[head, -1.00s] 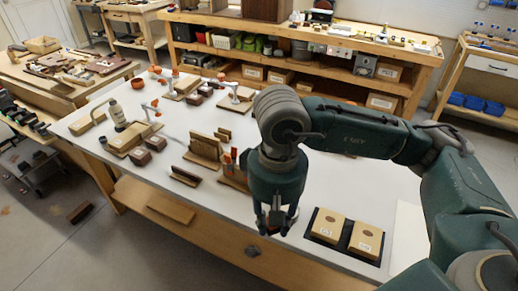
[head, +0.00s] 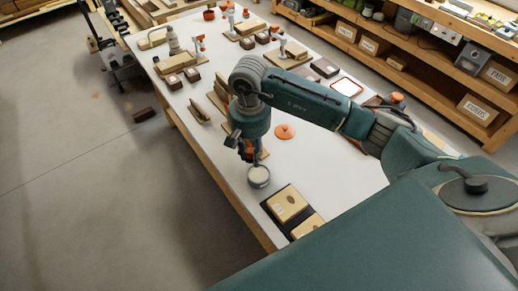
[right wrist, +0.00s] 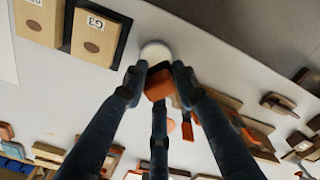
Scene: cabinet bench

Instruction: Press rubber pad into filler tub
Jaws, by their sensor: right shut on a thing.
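The filler tub (head: 259,176) is a small round tin with a pale top, standing on the white bench near its front edge. In the right wrist view its pale round top (right wrist: 155,52) shows just beyond the fingertips. My right gripper (head: 246,150) points down, slightly behind and left of the tub in the head view. It is shut on the rubber pad (right wrist: 160,82), an orange-brown block between the fingers. The pad appears close to the tub; whether they touch I cannot tell. My left gripper is not in view.
A black tray (head: 268,208) with tan blocks lies near the tub. A flat orange disc (head: 285,131) lies behind the gripper. Wooden blocks (head: 200,110) stand to the left. White bench surface is clear right of the disc.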

